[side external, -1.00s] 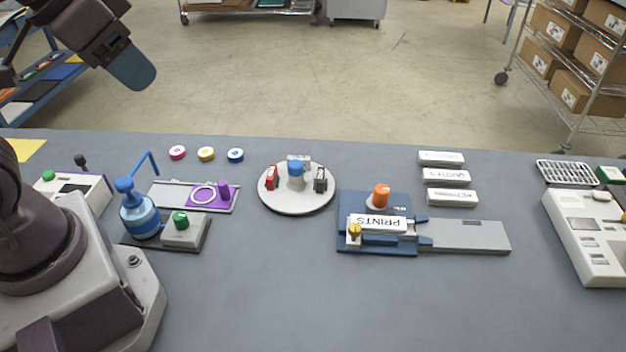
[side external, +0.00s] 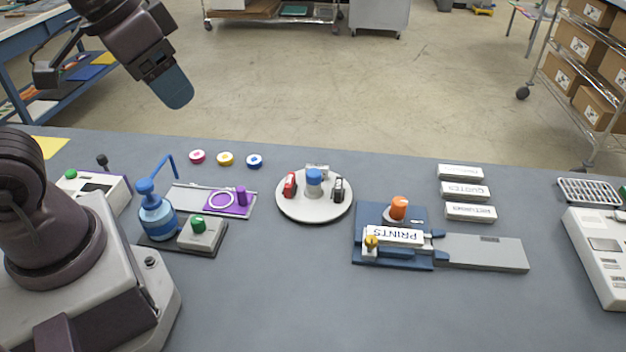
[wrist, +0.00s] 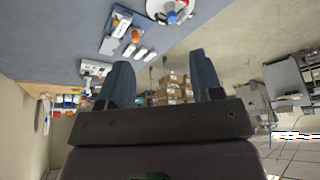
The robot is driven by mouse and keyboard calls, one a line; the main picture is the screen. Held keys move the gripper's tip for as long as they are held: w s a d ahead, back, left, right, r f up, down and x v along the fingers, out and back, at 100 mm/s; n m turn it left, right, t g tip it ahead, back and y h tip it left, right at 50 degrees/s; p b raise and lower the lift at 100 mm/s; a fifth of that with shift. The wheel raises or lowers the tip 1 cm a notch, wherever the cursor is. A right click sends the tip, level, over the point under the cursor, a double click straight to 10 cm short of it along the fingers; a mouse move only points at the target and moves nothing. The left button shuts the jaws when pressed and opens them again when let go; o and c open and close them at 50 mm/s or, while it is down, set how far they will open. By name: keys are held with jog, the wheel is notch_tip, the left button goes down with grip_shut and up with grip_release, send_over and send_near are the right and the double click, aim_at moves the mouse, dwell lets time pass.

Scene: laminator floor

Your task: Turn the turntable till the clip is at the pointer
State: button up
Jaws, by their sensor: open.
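The turntable (side external: 314,212) is a round light-grey disc near the middle of the table, with a blue-capped post (side external: 314,180) on it. A red piece (side external: 290,185) stands at its left, a black piece (side external: 338,189) at its right, and a grey piece (side external: 318,168) at the back, partly hidden by the post. I cannot tell surely which is the clip, and I cannot make out the pointer. My gripper (side external: 175,90) is high at the upper left, well away from the turntable. In the wrist view my gripper (wrist: 163,82) is open and empty; the turntable (wrist: 154,8) shows at the top edge.
Right of the turntable is a blue fixture (side external: 390,215) with an orange knob and a PRINTS label. Several white labels (side external: 466,191) lie behind it. Left are a blue pump bottle (side external: 157,218), a green-button box (side external: 201,235) and a purple-and-grey plate (side external: 232,205). The front table area is clear.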

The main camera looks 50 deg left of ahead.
jog(key=w+f+g, duration=0.4)
jog(key=w+f, duration=0.2)
jog(key=w, duration=0.5)
send_near(314, 172)
notch_tip(314, 172, down, 9)
jog(key=shift+w+f, duration=0.15)
jog(key=shift+f, duration=0.05)
grip_shut()
